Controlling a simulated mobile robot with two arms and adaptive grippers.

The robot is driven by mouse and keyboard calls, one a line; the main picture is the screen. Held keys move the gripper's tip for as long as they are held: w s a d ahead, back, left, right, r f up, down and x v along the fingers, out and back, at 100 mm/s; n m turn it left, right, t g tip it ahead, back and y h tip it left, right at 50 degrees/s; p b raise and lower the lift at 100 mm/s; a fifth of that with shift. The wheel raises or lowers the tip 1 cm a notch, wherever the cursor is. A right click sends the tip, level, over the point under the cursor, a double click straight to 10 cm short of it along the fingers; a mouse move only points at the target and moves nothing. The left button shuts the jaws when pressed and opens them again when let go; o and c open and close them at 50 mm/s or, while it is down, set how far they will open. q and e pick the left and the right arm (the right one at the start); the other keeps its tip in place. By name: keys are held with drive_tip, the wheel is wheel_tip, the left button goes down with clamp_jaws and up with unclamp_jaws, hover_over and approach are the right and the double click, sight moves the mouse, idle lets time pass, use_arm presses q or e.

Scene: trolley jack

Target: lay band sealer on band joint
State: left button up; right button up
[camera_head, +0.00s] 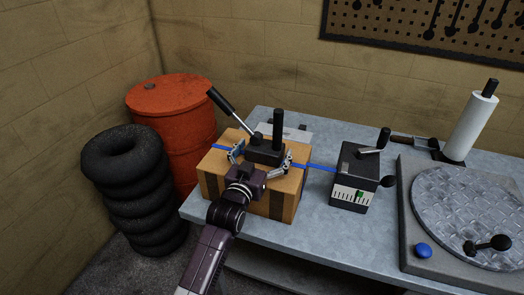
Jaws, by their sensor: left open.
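The band sealer (264,152) is a black block with a long slanted lever and an upright post. It appears to sit on top of the cardboard box (213,165), over the line of the blue band (318,167). The band shows on both sides of it; the joint itself is hidden. My left gripper (263,153) reaches in from the front and is open, with one finger on each side of the sealer. I cannot tell whether the fingers touch it. My right gripper is not in view.
A black device (352,175) with a lever and scale stands right of the box, at the band's end. Farther right are a round patterned plate (465,205) and a paper roll (470,127). A red drum (180,110) and stacked tires (125,165) stand left of the table.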

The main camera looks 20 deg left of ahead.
use_arm(q)
drive_tip(key=s, duration=1.2)
drive_tip(key=s+f+g, duration=0.6)
drive_tip(key=s+f, duration=0.3)
drive_tip(key=f, duration=0.3)
drive_tip(key=s+f+m+g, duration=0.1)
drive_tip(key=s+f+g, duration=0.3)
drive_tip(key=s, duration=0.6)
drive_tip(key=s+f+m+g, duration=0.1)
drive_tip(key=s+f+g, duration=0.25)
drive_tip(key=s, duration=0.55)
wheel_tip(320, 180, down, 26)
drive_tip(key=s+g, duration=0.2)
drive_tip(key=s, duration=0.1)
drive_tip(key=s+a+f, duration=0.1)
drive_tip(key=s+f, duration=0.7)
drive_tip(key=s+a+f+g, duration=0.1)
drive_tip(key=s+a+f, duration=0.1)
drive_tip(key=s+f, duration=0.6)
drive_tip(key=shift+s+a+f+y, duration=0.3)
drive_tip(key=shift+s, duration=0.2)
